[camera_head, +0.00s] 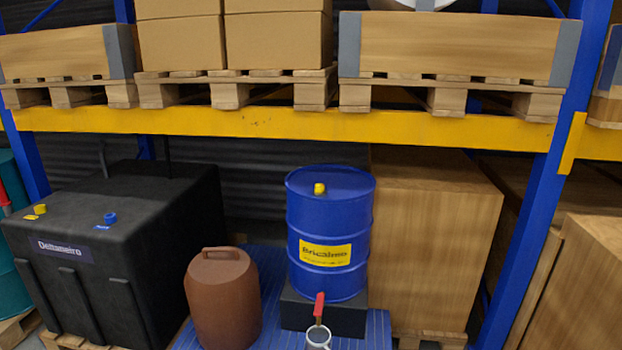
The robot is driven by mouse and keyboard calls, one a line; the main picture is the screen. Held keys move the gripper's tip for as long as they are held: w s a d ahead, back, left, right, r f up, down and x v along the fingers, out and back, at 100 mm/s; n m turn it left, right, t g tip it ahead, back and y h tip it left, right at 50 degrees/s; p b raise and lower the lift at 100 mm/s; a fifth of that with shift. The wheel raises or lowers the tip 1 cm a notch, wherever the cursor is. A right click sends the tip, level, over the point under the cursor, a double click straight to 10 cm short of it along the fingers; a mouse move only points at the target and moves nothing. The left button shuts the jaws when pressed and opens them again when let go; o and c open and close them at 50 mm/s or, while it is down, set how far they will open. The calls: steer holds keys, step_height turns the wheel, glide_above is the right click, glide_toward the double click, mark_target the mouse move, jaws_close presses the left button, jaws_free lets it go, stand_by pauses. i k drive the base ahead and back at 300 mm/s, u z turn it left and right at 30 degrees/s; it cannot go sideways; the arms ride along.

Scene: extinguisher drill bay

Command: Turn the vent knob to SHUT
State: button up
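No knob here carries a label that I can read as vent or SHUT. A small yellow knob or cap (319,188) sits on top of the upright blue drum (328,222). The black tank (130,240) at left has a yellow knob (40,209) and a blue knob (109,218) on its top, each beside a small tag too small to read. A red lever (319,305) stands up in front of the drum's base, above a grey round cup-like part (318,338) cut by the lower edge. My gripper is not in view.
A brown jerrycan (223,300) stands between tank and drum. The drum rests on a black block (300,313) on a blue slatted surface (372,328). A large wooden crate (435,240) is close at right. A yellow rack beam (270,123) with loaded pallets crosses above.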

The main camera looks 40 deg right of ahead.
mark_target(320, 188)
steer(key=u, duration=0.15)
steer(key=i, duration=0.95)
steer(key=u, duration=0.35)
